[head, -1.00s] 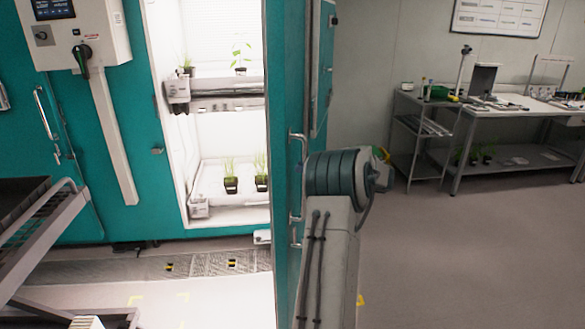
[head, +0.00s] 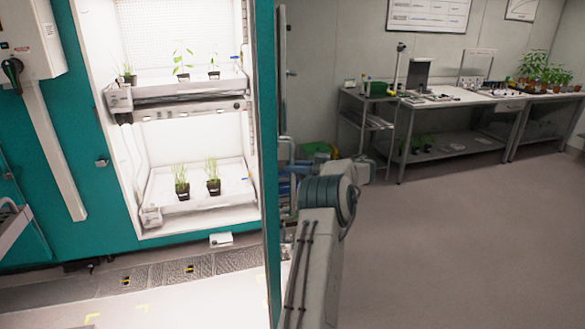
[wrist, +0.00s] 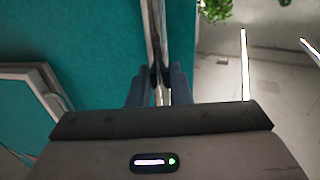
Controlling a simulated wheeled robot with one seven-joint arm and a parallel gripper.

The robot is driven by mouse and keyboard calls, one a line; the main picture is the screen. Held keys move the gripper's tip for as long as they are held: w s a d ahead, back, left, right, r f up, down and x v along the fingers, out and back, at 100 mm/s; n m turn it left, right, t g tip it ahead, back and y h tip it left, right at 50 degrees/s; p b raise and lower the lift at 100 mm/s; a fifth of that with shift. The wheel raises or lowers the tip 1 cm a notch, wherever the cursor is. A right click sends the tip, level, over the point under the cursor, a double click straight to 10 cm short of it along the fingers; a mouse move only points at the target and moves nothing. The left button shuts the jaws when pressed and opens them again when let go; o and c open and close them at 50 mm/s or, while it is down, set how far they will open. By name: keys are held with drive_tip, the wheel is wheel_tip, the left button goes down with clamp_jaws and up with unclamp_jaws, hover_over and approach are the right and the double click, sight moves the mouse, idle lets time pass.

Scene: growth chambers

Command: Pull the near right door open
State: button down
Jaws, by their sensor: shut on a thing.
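The near right door (head: 267,130) is teal and stands open, swung out from the lit chamber (head: 200,130); in the head view I see it almost edge-on. It also fills the left of the wrist view (wrist: 90,40). My gripper (wrist: 160,77) is shut on the door's long metal handle (wrist: 155,35), which runs between its two fingers. In the head view my arm reaches along the door's outer side, and the fingertips and their grip are too small or hidden to make out.
Inside the chamber are two shelves (head: 185,88) with potted seedlings. A floor grating (head: 160,275) runs before it. A lab bench (head: 470,100) and a small rack (head: 365,122) stand at the back right. The floor at right (head: 470,240) is clear.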

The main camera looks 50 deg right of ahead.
drive_tip(key=shift+w+r, duration=0.15)
drive_tip(key=shift+r, duration=0.15)
drive_tip(key=c, duration=1.4)
unclamp_jaws()
drive_tip(key=shift+c, duration=0.2)
drive_tip(key=shift+o, duration=0.3)
drive_tip(key=shift+w+f, duration=0.15)
drive_tip(key=shift+f, duration=0.05)
drive_tip(key=b+v, duration=0.2)
drive_tip(key=v, duration=1.1)
drive_tip(key=shift+s+d, duration=0.15)
drive_tip(key=shift+s, duration=0.25)
